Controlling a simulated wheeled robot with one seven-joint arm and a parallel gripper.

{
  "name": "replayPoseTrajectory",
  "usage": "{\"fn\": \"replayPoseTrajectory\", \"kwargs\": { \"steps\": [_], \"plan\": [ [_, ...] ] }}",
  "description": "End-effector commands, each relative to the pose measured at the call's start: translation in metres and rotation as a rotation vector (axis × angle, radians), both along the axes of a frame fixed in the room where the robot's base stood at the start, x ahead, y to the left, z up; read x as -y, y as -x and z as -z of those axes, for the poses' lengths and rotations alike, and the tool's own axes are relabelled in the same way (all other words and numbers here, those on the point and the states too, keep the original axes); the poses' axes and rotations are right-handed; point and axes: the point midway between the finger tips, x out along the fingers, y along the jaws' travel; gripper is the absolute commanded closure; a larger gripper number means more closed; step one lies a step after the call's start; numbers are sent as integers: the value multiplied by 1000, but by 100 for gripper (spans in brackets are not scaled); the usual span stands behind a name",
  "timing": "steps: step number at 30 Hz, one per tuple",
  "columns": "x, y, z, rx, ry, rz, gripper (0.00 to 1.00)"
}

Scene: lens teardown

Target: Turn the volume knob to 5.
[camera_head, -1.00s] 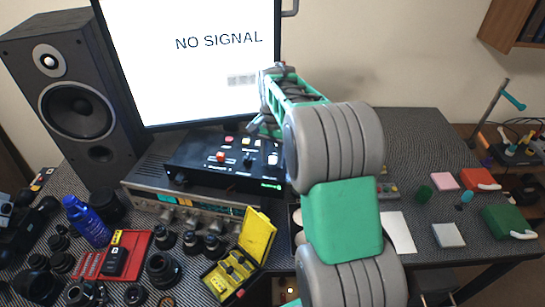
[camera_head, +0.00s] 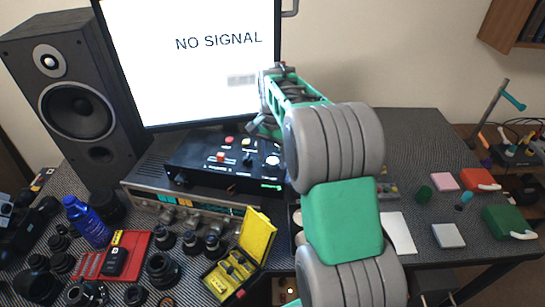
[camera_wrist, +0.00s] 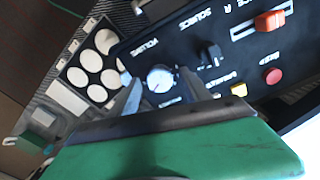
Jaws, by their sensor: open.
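The volume knob (camera_wrist: 160,78) is a small round dial with a pale face on a black control box (camera_wrist: 125,42), beside the lettering "VOLUME" in the wrist view. In the head view the knob (camera_head: 272,160) sits at the right end of the box (camera_head: 200,178). My gripper (camera_wrist: 158,88) is open, with one finger on each side of the knob. I cannot tell whether the fingers touch it. The knob's setting and scale are too small to read. In the head view my gripper (camera_head: 260,127) is above the box, partly hidden by my arm.
The box also has a black switch (camera_wrist: 208,52), an orange slider (camera_wrist: 270,20), a red button (camera_wrist: 273,76) and a yellow button (camera_wrist: 239,89). It stands on a silver receiver (camera_head: 150,200), before a monitor (camera_head: 190,60). A speaker (camera_head: 75,100) and lens parts are at left.

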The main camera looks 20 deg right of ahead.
Motion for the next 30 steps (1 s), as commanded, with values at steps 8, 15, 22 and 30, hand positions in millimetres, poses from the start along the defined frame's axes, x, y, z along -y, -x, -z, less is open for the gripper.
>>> {"fn": "replayPoseTrajectory", "kwargs": {
  "steps": [8, 15, 22, 30],
  "plan": [
    [0, -1, -19, 5, 1, 0, 44],
    [0, -1, -66, 3, 0, 0, 44],
    [0, 0, -78, 0, 0, 0, 44],
    [-1, 1, -79, 1, 0, -4, 44]
  ]
}}
